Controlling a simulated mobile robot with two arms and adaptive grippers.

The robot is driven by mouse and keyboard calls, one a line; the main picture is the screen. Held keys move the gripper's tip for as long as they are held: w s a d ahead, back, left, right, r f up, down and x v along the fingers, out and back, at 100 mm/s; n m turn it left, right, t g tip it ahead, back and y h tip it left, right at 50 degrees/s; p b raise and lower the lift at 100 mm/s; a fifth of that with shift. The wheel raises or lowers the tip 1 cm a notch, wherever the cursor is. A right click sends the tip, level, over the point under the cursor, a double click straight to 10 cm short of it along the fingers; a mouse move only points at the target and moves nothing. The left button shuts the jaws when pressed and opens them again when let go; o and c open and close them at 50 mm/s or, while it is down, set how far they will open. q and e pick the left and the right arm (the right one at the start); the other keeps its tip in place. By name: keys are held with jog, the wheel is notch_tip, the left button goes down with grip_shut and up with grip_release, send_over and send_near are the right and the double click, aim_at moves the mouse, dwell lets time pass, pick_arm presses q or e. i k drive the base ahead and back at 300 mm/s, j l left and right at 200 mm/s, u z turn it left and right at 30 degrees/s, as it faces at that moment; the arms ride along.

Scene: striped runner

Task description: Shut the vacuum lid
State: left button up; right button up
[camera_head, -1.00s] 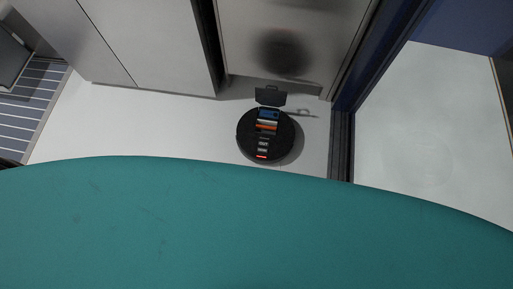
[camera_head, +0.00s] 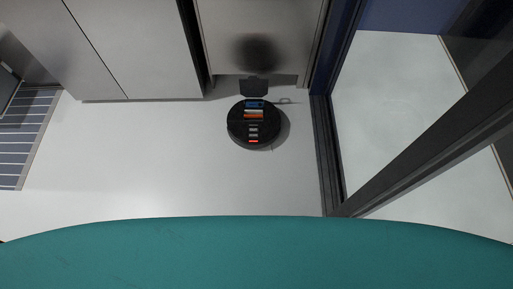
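A round black robot vacuum (camera_head: 239,131) sits on the white floor near the middle of the view. Its dark square lid (camera_head: 253,88) stands open at the far edge, tilted up away from the body. The open top shows a blue part, orange and white strips and a small red light. Neither of my grippers is in view, and nothing of mine touches the vacuum.
Pale cabinets (camera_head: 140,60) and a grey panel (camera_head: 225,30) stand behind the vacuum. A dark door frame (camera_head: 325,150) rises at the right. A striped runner (camera_head: 25,135) lies at the left. Open white floor (camera_head: 130,165) lies in front and to the left. A teal surface of mine fills the bottom.

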aim_at(253, 88)
jog(key=z, duration=0.35)
jog(key=i+j+z, duration=0.15)
jog(key=j+z, duration=0.15)
jog(key=i+j+z, duration=0.15)
jog(key=j+z, duration=0.15)
jog(key=j, duration=0.15)
jog(key=i+j+z, duration=0.1)
jog(key=j+z, duration=0.25)
jog(key=j, duration=0.05)
